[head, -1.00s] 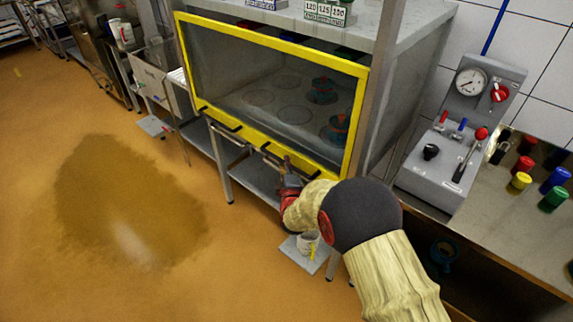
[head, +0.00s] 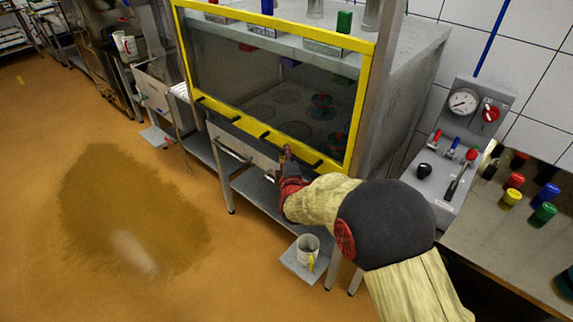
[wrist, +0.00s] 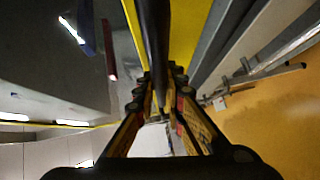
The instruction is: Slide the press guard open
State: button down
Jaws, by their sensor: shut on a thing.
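The press guard (head: 362,100) is a clear panel in a yellow frame across the front of the press. Its lower bar stands a little above the front edge of the press bed, and its upper part overlaps the top of the press. My gripper (head: 287,152) is at the lower bar, right of its middle. In the wrist view my gripper (wrist: 160,78) is shut around the black guard handle (wrist: 152,40), beside the yellow frame (wrist: 182,25). My forearm hides part of the right lower area.
A control box (head: 440,178) with gauge and levers is at the right, beside a bench with coloured pots (head: 543,213). A mug (head: 307,250) stands on a low plate. Open floor lies left.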

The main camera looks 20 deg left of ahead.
notch_tip(320, 180, up, 30)
jog(key=p, duration=1.4)
jog(key=shift+r, duration=0.1)
jog(key=c, duration=1.8)
grip_release()
jog(key=shift+f, duration=0.2)
jog(key=shift+c, duration=0.2)
jog(key=v, duration=1.2)
jog(key=shift+f, duration=0.15)
